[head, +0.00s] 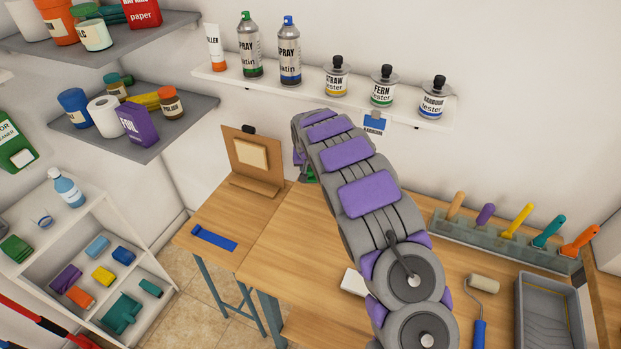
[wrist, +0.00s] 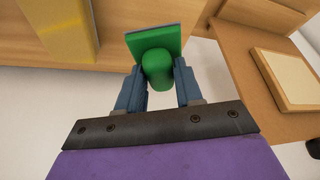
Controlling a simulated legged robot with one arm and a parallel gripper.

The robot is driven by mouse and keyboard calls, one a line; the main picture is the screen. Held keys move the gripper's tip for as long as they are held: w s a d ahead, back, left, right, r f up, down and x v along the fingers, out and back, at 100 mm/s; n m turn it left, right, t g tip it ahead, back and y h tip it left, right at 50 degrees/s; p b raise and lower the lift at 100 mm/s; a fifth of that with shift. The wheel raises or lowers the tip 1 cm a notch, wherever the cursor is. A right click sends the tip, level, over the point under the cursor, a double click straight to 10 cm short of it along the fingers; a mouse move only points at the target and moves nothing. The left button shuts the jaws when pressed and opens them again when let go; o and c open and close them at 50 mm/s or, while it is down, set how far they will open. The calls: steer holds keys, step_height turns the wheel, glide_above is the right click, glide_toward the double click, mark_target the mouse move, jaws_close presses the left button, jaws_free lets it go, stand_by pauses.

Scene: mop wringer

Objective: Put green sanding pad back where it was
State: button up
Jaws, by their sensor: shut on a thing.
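The green sanding pad (wrist: 155,42) is a flat green plate with a rounded green knob, seen in the wrist view. My gripper (wrist: 159,70) is shut on the knob, one blue-grey finger on each side. In the head view, only a small green patch (head: 311,174) shows beside my arm, in front of the wall and just right of the brown easel board (head: 238,158). My arm hides the gripper there. The pad's far face is hidden.
A wooden workbench (head: 290,240) lies below, with a blue strip (head: 214,239), a roller (head: 482,285) and a grey tray (head: 550,320). A wall shelf (head: 310,94) holds cans and jars. An open white cabinet (head: 60,235) at lower left holds coloured blocks.

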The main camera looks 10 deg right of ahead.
mark_target(310, 177)
steer(key=shift+a+f, duration=0.2)
steer(key=shift+a, duration=0.1)
steer(key=f, duration=0.1)
steer(key=f+b, duration=0.1)
steer(key=f, duration=0.2)
steer(key=shift+w+d+f+b, duration=0.15)
steer(key=shift+d+f+b, duration=0.15)
steer(key=shift+b, duration=0.05)
steer(key=shift+w+d, duration=0.1)
steer(key=shift+d, duration=0.1)
steer(key=shift+d+r, duration=0.1)
steer(key=o, duration=1)
steer(key=shift+a, duration=0.55)
steer(key=shift+o, duration=0.6)
steer(key=shift+d, duration=0.3)
steer(key=shift+d, duration=0.1)
